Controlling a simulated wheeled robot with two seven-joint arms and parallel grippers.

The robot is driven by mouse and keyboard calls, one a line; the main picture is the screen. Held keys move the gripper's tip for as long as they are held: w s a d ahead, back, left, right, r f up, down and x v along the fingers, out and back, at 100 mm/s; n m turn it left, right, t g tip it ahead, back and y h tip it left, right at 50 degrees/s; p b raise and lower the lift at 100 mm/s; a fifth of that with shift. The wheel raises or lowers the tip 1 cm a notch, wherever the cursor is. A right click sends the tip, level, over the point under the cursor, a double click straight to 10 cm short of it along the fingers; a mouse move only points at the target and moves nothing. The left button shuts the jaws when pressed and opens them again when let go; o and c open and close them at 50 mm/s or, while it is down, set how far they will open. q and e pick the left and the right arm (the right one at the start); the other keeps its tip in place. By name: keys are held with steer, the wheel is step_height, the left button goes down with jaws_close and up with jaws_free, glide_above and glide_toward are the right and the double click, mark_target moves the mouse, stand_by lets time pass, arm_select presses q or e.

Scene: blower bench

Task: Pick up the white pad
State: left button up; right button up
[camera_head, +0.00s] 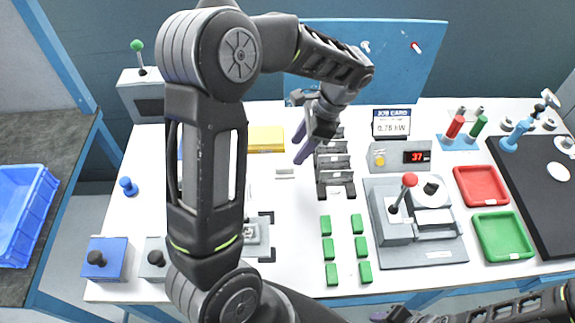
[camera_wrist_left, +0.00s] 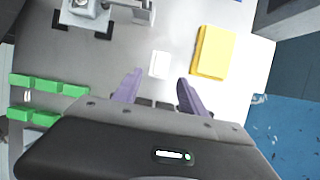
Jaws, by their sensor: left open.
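The white pad (camera_head: 285,172) is a small flat piece on the white bench, left of the dark slotted rack. It also shows in the left wrist view (camera_wrist_left: 160,64), between and just beyond the purple fingertips. My left gripper (camera_head: 301,145) is open and empty, tilted down above the bench, a little above and right of the pad in the head view. Its two fingers (camera_wrist_left: 160,79) stand apart in the wrist view. My right gripper (camera_head: 380,315) only partly shows at the bottom edge, and its jaws cannot be made out.
A yellow block (camera_head: 266,138) lies behind the pad. The dark rack (camera_head: 335,165) stands to its right, with several green blocks (camera_head: 358,223) in front. A grey fixture (camera_head: 256,238) is nearer the front. My left arm hides part of the bench's left side.

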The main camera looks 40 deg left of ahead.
mark_target(286, 165)
arm_select(q)
steer(key=shift+x, duration=1.35)
steer(key=shift+a+f, duration=0.1)
steer(key=shift+f, duration=0.05)
steer(key=p+x, duration=0.1)
steer(key=x, duration=0.4)
steer(key=shift+p, duration=0.35)
jaws_close()
